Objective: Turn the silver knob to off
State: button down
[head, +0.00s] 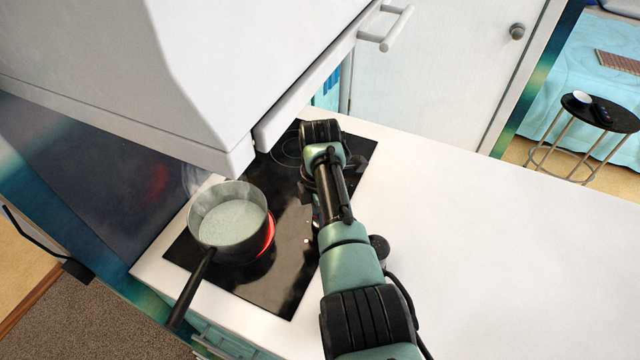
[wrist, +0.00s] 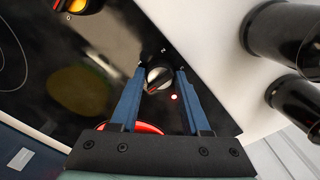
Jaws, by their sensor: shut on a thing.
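The silver knob (wrist: 160,76) sits on the black cooktop in the wrist view, with a dark and red pointer bar across its face and small marks around it. My gripper (wrist: 161,71) has its two blue fingers on either side of the knob and is shut on it. A small red light (wrist: 174,97) glows beside the knob. In the head view my arm hides the knob and the gripper's fingers.
A steaming pot (head: 230,218) with pale liquid stands on a red-glowing burner (head: 268,238) of the cooktop (head: 284,283). A white hood (head: 215,70) hangs above. Another knob (wrist: 76,5) with an orange mark is near the wrist view's top left. The white counter (head: 500,240) at right is clear.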

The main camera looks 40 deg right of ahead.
jog(key=shift+w+r+n, duration=0.1)
jog(key=shift+n, duration=0.3)
jog(key=shift+c, duration=1.8)
grip_release()
notch_tip(320, 180, up, 13)
jog(key=shift+b, duration=0.45)
